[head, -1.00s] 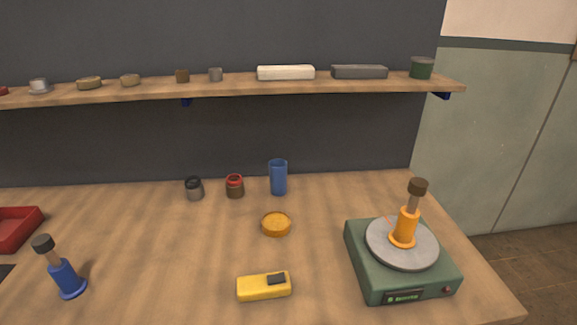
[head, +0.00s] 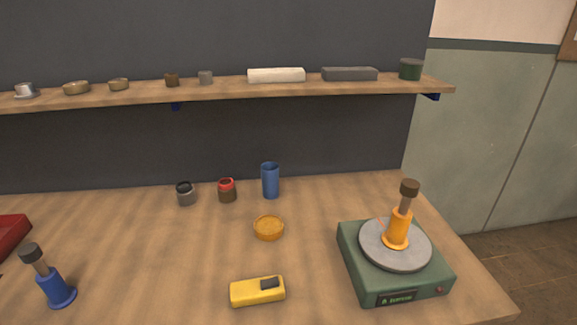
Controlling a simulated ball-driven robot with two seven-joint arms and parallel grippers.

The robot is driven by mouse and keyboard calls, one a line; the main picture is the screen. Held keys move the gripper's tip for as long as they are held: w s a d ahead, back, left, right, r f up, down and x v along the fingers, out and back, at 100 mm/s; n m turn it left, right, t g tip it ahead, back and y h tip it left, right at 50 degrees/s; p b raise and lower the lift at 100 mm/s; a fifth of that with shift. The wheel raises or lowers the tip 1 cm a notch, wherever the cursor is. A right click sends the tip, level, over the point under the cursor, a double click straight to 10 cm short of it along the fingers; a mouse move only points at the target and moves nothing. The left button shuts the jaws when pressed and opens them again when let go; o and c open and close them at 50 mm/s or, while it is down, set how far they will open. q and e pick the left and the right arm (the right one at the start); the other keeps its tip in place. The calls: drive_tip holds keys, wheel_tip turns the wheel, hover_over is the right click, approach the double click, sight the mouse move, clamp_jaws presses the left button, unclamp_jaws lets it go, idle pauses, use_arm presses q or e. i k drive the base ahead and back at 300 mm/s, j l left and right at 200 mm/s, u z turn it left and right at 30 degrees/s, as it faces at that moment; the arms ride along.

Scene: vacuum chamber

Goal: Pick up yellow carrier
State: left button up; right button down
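An orange-yellow carrier (head: 397,230) with a flared foot stands on the round grey plate of a green device (head: 395,273) at the right of the table. It looks like the yellow carrier. A brown shaft with a dark brown cap rises from it, leaning slightly right. A similar blue carrier (head: 54,288) with a dark-capped shaft stands at the front left of the table. Neither of my grippers is in view, and nothing touches the orange-yellow carrier except the plate under it.
A yellow box with a dark window (head: 257,291) lies at the front middle. Behind it are an amber dish (head: 268,228), a blue cup (head: 270,181), a red-topped jar (head: 227,190) and a grey jar (head: 185,193). A red tray (head: 12,234) is at left. A loaded shelf (head: 220,92) runs above.

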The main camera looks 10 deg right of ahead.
sight(395, 238)
drive_tip(key=l+z, duration=0.15)
drive_tip(key=l, duration=1.2)
drive_tip(key=i, duration=0.05)
